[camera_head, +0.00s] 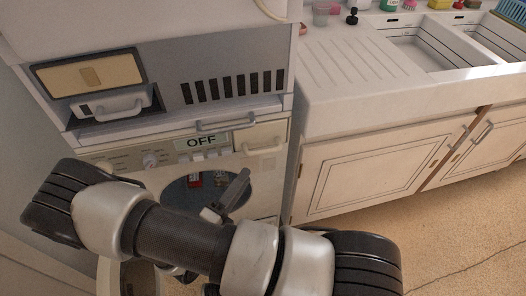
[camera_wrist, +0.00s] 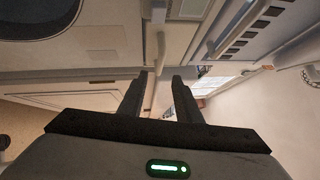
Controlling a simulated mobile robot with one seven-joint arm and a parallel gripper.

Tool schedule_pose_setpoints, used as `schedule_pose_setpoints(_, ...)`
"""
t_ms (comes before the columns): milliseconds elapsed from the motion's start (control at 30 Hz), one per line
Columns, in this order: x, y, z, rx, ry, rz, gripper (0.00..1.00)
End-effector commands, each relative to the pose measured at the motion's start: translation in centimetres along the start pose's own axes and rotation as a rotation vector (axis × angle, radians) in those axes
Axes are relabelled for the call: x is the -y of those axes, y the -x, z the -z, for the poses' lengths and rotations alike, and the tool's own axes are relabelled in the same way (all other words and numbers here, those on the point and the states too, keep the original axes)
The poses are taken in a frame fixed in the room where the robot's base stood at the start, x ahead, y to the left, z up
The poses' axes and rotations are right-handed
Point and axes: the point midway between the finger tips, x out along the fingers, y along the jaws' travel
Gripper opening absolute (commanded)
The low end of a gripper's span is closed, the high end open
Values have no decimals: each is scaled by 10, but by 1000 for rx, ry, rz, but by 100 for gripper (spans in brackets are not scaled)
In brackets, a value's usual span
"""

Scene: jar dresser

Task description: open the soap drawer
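The soap drawer appears to be the cream front (camera_head: 276,137) at the right end of the washer's control panel, with a pale bar handle (camera_head: 264,151) low on it. The drawer looks closed. In the wrist view the handle seems to be the pale bar (camera_wrist: 160,46) beyond the fingertips. My gripper (camera_head: 242,176) is in front of the round washer door, below and left of the drawer handle in the head view. In the wrist view its two fingers (camera_wrist: 160,82) are apart with nothing held between them. I cannot tell the exact gap to the handle.
The washer's OFF display (camera_head: 202,141) and knob (camera_head: 151,160) are left of the drawer. An upper unit with vents (camera_head: 234,87) and another handled drawer (camera_head: 118,107) sits above. A sink cabinet (camera_head: 365,170) stands close on the right. Floor (camera_head: 460,240) shows at lower right.

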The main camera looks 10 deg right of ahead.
Motion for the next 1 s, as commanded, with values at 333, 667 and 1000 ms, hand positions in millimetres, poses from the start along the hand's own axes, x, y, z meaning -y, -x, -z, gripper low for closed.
schedule_pose_setpoints(333,-1,-76,1,-4,-2,1,31)
schedule_pose_setpoints(667,0,-114,0,-2,-3,0,31)
schedule_pose_setpoints(1000,0,-117,0,-1,-2,-1,28)
